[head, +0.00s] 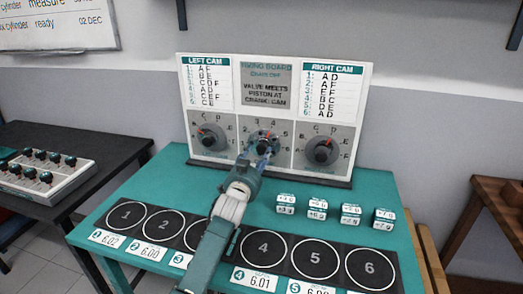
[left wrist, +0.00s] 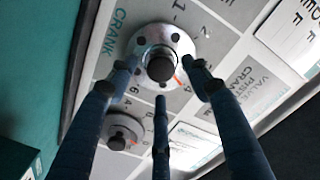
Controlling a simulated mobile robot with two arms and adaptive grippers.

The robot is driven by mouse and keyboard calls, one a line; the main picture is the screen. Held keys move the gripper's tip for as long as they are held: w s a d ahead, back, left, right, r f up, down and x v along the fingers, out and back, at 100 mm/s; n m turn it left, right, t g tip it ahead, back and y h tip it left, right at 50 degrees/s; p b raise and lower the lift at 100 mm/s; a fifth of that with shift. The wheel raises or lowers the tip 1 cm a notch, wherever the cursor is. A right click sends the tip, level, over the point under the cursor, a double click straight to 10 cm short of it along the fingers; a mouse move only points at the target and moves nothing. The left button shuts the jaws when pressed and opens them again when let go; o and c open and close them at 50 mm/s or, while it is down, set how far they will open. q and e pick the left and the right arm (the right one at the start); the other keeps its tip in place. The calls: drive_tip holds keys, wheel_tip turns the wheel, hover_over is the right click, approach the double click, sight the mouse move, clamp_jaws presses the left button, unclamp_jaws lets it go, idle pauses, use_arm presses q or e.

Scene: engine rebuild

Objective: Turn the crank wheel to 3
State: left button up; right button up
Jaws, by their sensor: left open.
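The crank wheel (head: 268,139) is the middle dial on the upright board (head: 220,112), with numbers around it. In the left wrist view the crank wheel (left wrist: 147,41) is a pale disc with dark holes, a black centre knob and a red mark towards lower right. My right gripper is not in view.
A left dial (head: 209,138) and a right dial (head: 321,150) flank the wheel. Below, the teal table (head: 172,182) carries a black strip of numbered circles (head: 318,258) and several small labelled blocks (head: 317,208) at right. A side table (head: 95,148) stands left.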

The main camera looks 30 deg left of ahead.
sight(261, 151)
use_arm(q)
drive_tip(key=shift+x, duration=2.45)
drive_tip(key=shift+c, duration=0.5)
drive_tip(key=c, duration=1)
